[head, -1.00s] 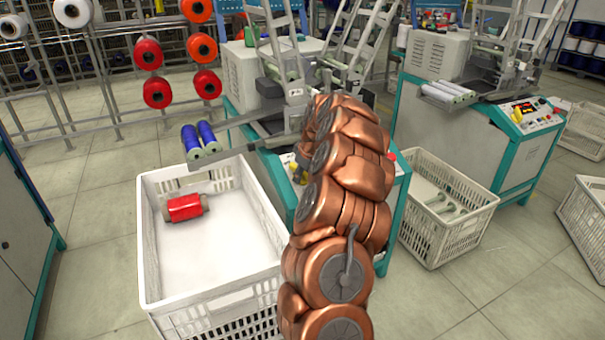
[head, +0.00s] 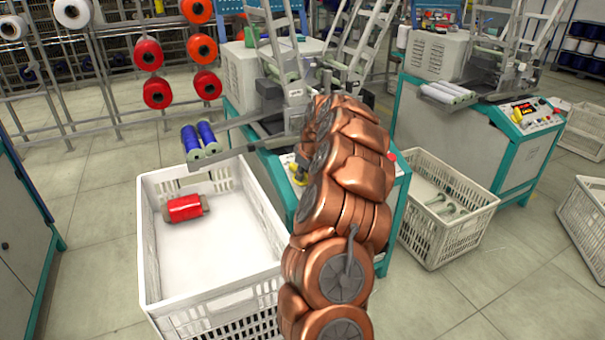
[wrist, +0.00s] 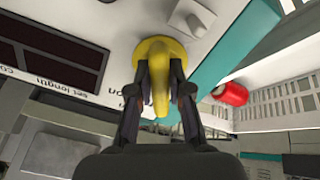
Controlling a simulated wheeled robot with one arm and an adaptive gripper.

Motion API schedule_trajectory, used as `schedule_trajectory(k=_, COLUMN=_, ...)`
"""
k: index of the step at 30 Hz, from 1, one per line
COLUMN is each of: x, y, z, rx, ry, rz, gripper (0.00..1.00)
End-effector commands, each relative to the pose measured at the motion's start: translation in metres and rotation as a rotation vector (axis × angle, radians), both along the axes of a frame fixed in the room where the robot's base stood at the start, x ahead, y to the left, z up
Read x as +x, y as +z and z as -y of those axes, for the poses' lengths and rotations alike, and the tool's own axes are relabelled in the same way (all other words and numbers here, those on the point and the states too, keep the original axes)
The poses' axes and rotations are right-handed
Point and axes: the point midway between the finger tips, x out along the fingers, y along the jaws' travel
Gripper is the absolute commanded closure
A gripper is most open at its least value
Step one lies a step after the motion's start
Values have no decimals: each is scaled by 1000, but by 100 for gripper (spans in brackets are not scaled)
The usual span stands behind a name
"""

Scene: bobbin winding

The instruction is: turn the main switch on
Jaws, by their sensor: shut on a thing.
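The main switch is a yellow rotary knob with a round yellow base (wrist: 172,49), set on the light control panel in the wrist view. Its raised grip points down the picture, toward my gripper. My gripper (wrist: 162,98) is shut on this grip, with one dark finger on each side. In the head view a bit of yellow (head: 298,167) shows at the panel's left, beside my copper arm. My arm hides most of the panel and the gripper there. I cannot read the switch's position marks.
A grey knob (wrist: 192,17) and dark display (wrist: 45,48) are near the switch. A white crate (head: 160,290) holding a red spool (head: 184,208) stands left of my arm. Another crate (head: 478,215) stands right. Blue spools (head: 207,134) sit above the left crate.

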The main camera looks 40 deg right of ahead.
Motion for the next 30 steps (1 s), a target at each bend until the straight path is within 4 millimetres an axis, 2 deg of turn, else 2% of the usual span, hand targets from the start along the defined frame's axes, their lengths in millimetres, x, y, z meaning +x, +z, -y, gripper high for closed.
schedule_trajectory(k=8, x=-1, y=0, z=0, rx=55, ry=-118, rz=16, gripper=100)
schedule_trajectory(k=30, x=-1, y=1, z=2, rx=317, ry=-717, rz=107, gripper=100)
